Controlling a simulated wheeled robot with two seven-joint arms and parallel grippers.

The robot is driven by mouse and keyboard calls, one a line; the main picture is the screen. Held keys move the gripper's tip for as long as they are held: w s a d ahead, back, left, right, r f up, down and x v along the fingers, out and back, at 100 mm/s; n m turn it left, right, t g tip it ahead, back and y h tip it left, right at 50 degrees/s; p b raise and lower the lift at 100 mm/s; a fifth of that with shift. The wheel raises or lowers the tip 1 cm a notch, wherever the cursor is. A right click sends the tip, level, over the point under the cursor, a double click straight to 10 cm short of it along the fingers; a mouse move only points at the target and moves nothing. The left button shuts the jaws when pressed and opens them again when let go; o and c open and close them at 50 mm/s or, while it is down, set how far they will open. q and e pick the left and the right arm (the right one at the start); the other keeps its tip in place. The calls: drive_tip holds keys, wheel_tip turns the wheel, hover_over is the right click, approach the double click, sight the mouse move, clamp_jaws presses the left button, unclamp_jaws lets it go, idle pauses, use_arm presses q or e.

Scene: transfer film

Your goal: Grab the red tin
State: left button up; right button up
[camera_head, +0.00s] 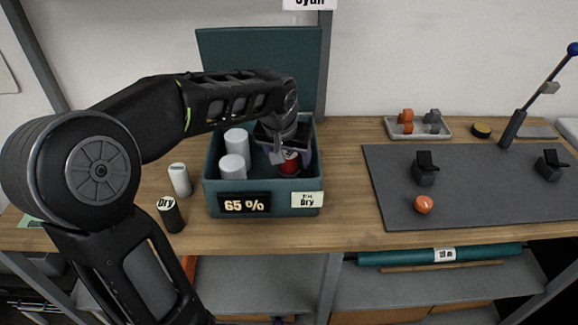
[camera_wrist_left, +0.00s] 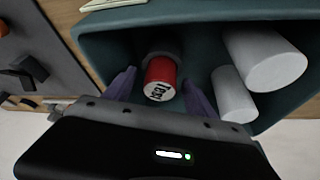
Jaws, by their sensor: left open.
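The red tin (camera_head: 290,164) stands inside the teal box (camera_head: 214,190), toward the box's right side. In the left wrist view the red tin (camera_wrist_left: 161,78) shows a white label with dark print. My left gripper (camera_head: 285,158) reaches down into the box from above. Its two purple-grey fingers stand open in the left wrist view (camera_wrist_left: 160,92), one on each side of the tin, with visible gaps. The gripper partly hides the tin in the head view. My right gripper is in neither view.
Two white cylinders (camera_head: 232,167) stand in the box's left part. A white canister (camera_head: 180,180) and a dark "Dry" canister (camera_head: 171,214) stand left of the box. The raised lid (camera_head: 262,55) is behind. A grey mat (camera_head: 480,185) lies to the right.

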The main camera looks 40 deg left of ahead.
use_arm(q)
clamp_jaws()
idle(0.5)
drive_tip(key=shift+r, duration=0.1)
wheel_tip(320, 180, up, 10)
drive_tip(key=shift+f+b, duration=0.1)
drive_tip(key=shift+b, duration=0.35)
idle(0.6)
